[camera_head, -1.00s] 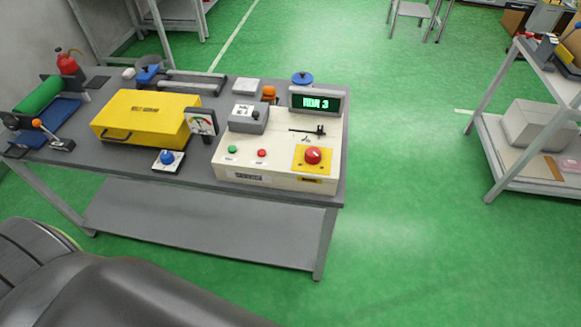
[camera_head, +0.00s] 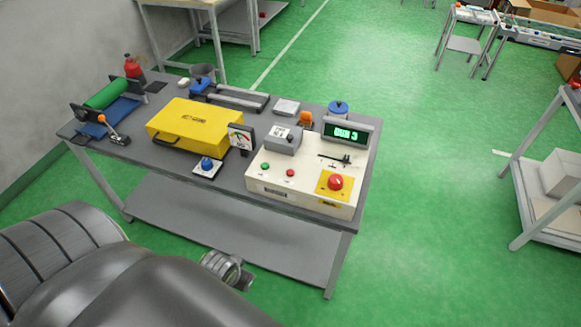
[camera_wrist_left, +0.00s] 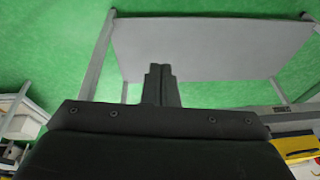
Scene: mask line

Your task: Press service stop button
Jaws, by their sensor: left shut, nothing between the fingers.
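A cream control box (camera_head: 300,195) stands at the right end of the grey bench. A large red mushroom button (camera_head: 335,182) sits on a yellow plate (camera_head: 322,188) at its front right corner. A small green button (camera_head: 265,167) and a small red button (camera_head: 290,173) are on the box's left part. My left gripper (camera_wrist_left: 160,72) is shut and empty in the left wrist view, with the grey lower shelf (camera_wrist_left: 215,45) beyond it. In the head view, part of my left wrist shows in front of the bench, below and apart from the box. My right gripper is not in view.
The bench also holds a yellow case (camera_head: 190,125), a dial gauge (camera_head: 240,138), a blue knob (camera_head: 207,164), a display (camera_head: 346,134) and a green roller (camera_head: 107,95). A shelf rack (camera_head: 545,170) stands at the right. Green floor between is clear.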

